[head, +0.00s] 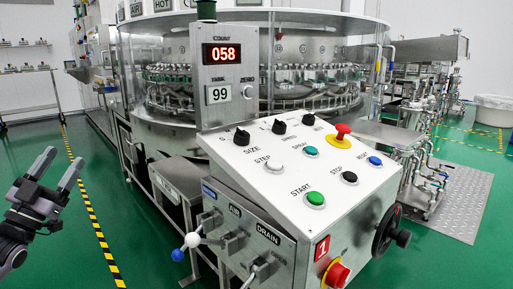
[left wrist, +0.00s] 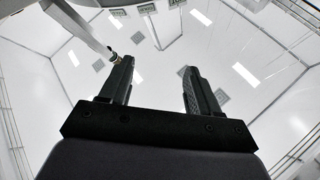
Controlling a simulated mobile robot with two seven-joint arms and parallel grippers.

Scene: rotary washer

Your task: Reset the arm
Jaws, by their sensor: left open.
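My left gripper (head: 57,168) is at the left edge of the head view, raised above the green floor. Its two fingers are spread and point up, with nothing between them. In the left wrist view the same open gripper (left wrist: 155,80) points up at the white ceiling, its fingers apart and empty. It touches nothing and stands well to the left of the control panel (head: 272,163). My right gripper is in neither view.
The washer's console carries a display (head: 222,54), knobs, buttons and a red stop knob (head: 337,273). Valve levers (head: 192,240) stick out from its left side. Green floor (head: 60,250) with a striped line (head: 97,225) is free between gripper and console.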

